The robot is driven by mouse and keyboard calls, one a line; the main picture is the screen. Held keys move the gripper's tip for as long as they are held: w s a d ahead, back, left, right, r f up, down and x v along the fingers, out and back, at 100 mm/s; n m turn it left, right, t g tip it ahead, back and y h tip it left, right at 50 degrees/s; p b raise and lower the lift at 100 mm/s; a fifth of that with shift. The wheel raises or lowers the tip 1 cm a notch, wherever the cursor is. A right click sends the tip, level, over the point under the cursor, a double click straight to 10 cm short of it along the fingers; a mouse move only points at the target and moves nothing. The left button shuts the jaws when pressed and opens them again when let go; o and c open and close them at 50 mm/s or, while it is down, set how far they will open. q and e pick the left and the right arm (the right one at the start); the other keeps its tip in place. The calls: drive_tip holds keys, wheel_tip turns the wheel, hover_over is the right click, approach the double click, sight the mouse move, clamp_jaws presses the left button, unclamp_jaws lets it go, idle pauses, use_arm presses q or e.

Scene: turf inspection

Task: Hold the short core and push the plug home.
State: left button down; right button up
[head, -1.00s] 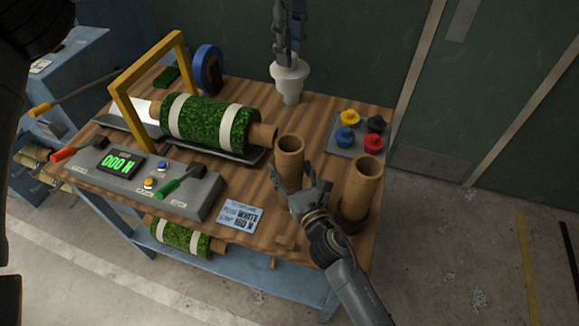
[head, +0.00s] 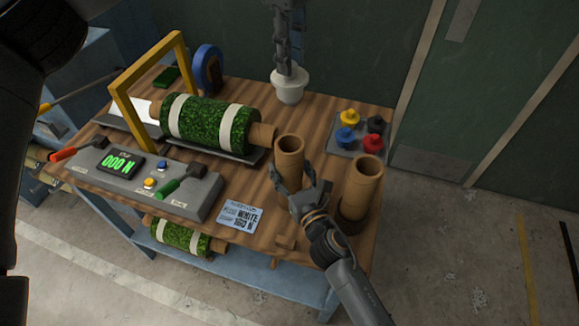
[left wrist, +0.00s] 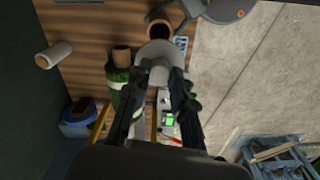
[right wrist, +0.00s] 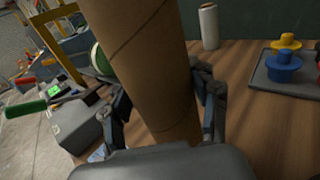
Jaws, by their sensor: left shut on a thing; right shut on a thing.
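The short core (head: 290,150) is a brown tube standing upright with its open end up. My right gripper (head: 293,190) is shut around its lower part; the core (right wrist: 150,60) fills the middle of the right wrist view. My left gripper (head: 289,66) points down, shut on a white plug (head: 289,84). The plug (left wrist: 158,54) shows between its fingers in the left wrist view, overlapping the edge of the core's dark opening (left wrist: 159,28). In the head view the plug appears above and beyond the core, apart from it. The card (head: 241,217) reads WHITE 160 N.
A taller brown core (head: 362,180) stands in a dark holder at right. Yellow, black, blue and red plugs sit on a tray (head: 338,151). A green turf roll (head: 208,122) lies under a yellow frame (head: 118,115). The display (head: 119,163) reads 000 N. A white roll (right wrist: 208,26) stands behind.

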use_arm(q)
wheel_tip(320, 180, down, 11)
drive_tip(key=shift+f, duration=0.15)
idle(1.4)
idle(0.5)
drive_tip(key=n, duration=0.2)
drive_tip(key=shift+n, duration=0.4)
drive_tip(key=shift+f, duration=2.1)
drive_tip(key=shift+f, duration=0.3)
drive_tip(key=shift+f, duration=0.3)
drive_tip(key=shift+r, duration=0.1)
idle(0.4)
